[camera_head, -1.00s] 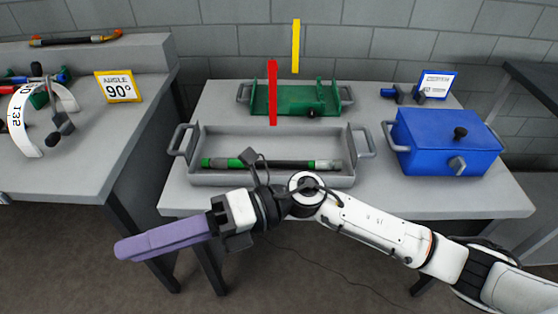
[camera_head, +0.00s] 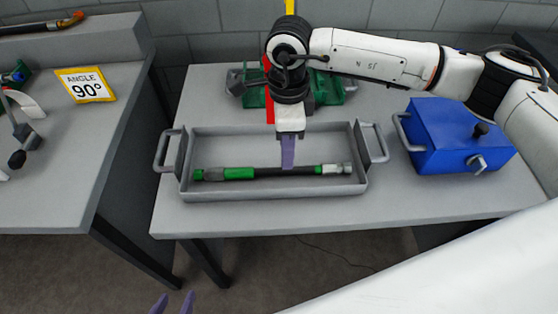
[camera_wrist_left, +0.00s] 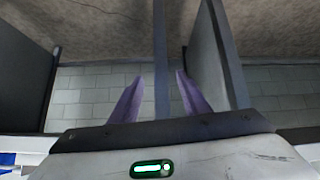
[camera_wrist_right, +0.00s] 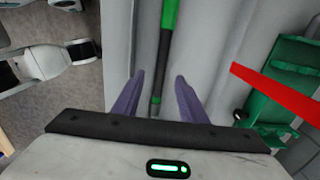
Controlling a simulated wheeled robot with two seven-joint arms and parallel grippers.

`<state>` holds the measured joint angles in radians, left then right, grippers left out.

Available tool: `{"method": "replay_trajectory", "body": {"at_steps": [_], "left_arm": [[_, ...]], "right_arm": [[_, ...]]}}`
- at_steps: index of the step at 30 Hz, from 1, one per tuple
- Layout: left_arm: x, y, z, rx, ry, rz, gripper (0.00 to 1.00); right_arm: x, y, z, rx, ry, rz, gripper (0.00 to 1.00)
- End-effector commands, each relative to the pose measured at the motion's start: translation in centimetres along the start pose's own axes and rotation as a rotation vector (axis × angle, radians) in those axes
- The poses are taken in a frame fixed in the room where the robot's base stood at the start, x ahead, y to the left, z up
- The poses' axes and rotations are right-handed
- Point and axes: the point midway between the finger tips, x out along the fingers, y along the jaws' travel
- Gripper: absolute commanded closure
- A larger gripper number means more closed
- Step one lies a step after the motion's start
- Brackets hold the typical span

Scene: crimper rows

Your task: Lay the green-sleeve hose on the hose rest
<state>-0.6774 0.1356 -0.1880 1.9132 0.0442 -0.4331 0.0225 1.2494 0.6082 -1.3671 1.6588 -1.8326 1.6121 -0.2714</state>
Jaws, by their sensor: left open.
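The green-sleeve hose (camera_head: 240,173), dark with green sleeves and a pale fitting at its right end, lies in a grey tray (camera_head: 187,160). My right gripper (camera_head: 288,165) points down over the hose's middle. In the right wrist view its purple fingers (camera_wrist_right: 160,78) are apart, with the hose (camera_wrist_right: 166,60) running between them and no clear grip. My left gripper (camera_head: 173,303) shows only its fingertips at the bottom edge. The left wrist view shows it open and empty (camera_wrist_left: 155,75). A green cradle (camera_head: 328,92) stands behind the tray, partly hidden by my right arm; I cannot tell if it is the hose rest.
A blue box (camera_head: 455,140) with a black knob stands right of the tray. A red upright bar (camera_head: 268,112) and a yellow one (camera_head: 290,7) rise behind. The left table (camera_head: 60,190) holds an "ANGLE 90°" sign (camera_head: 86,84) and tools. The front table strip is clear.

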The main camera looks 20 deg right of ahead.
Motion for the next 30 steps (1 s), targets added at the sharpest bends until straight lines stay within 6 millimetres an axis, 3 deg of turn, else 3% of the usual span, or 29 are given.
{"method": "replay_trajectory", "body": {"at_steps": [6,16,26,30], "left_arm": [[-0.6,0.3,1.6,-0.003,-0.037,0.004,0.58],[-1.1,0.4,0.1,-0.001,-0.021,0.004,0.58],[-0.9,0.3,-0.7,0.001,-0.005,0.003,0.58],[-0.9,0.3,-0.7,0.001,-0.006,0.003,0.58]], "right_arm": [[2.1,0.0,0.1,0.000,-0.002,0.002,0.61],[6.4,-0.4,0.8,-0.001,-0.002,0.004,0.61],[7.3,-0.5,0.8,-0.001,-0.004,0.001,0.61],[7.3,-0.5,0.8,-0.001,-0.004,0.001,0.83]]}}
